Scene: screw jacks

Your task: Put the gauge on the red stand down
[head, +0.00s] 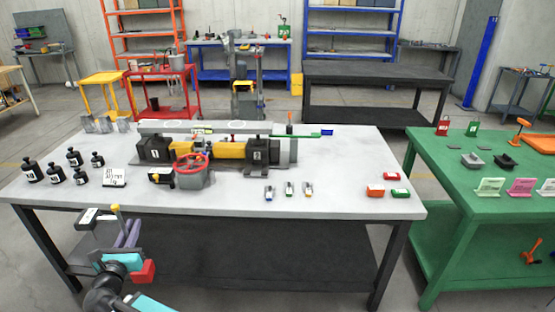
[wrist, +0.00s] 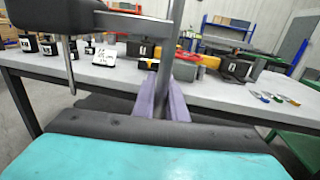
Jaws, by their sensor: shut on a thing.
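My gripper (head: 127,235), with purple fingers, is shut on the grey post of the gauge stand. The gauge (head: 88,217) hangs from an arm on the post's left, below a yellow knob (head: 115,207). A red block (head: 146,272), seemingly the stand's base, shows below the fingers. In the wrist view the post (wrist: 172,50) rises between the fingers (wrist: 163,98). The dark gauge body (wrist: 55,14) is upper left with its thin plunger (wrist: 68,65) pointing down. The base is hidden there. The held stand is in front of the grey table's (head: 235,202) near left edge, apparently in the air.
Several black weights (head: 56,174) and a white sign (head: 115,177) stand at the table's left. A long machine with a red handwheel (head: 192,171) fills the middle back. Small tools (head: 288,189) and coloured blocks (head: 376,191) lie right. The front left tabletop is clear.

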